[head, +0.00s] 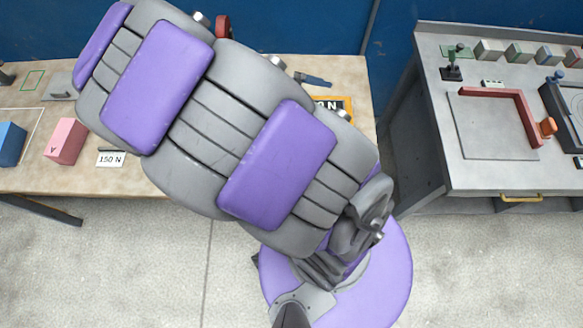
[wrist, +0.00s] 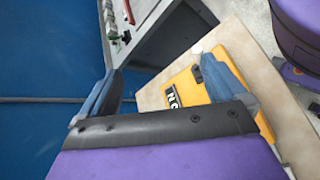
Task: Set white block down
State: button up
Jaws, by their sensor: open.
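My gripper (wrist: 170,62) is open in the wrist view, its two blue-grey fingers wide apart with nothing seen between them. Its right finger overlaps a yellow plate with dark lettering (wrist: 185,90) on the table. A small pale rounded piece (wrist: 196,48) shows beside that finger; I cannot tell whether it is part of the white block. No white block is clearly seen in either view. In the head view my large grey and purple arm covers the middle of the table and hides most of my gripper. The yellow plate shows partly there (head: 347,103).
The wooden table (head: 200,178) carries a pink block (head: 66,141), a blue block (head: 10,143) and a "150 N" card (head: 110,159). A grey bench (head: 470,176) at the right holds a red angle piece (head: 500,93) and several small blocks. A blue wall stands behind. Floor is clear in front.

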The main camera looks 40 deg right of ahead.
jog(key=s+a+r+m+t+y, duration=0.3)
jog(key=s+a+m+y, duration=0.1)
jog(key=s+a+y, duration=0.7)
jog(key=shift+a, duration=1.25)
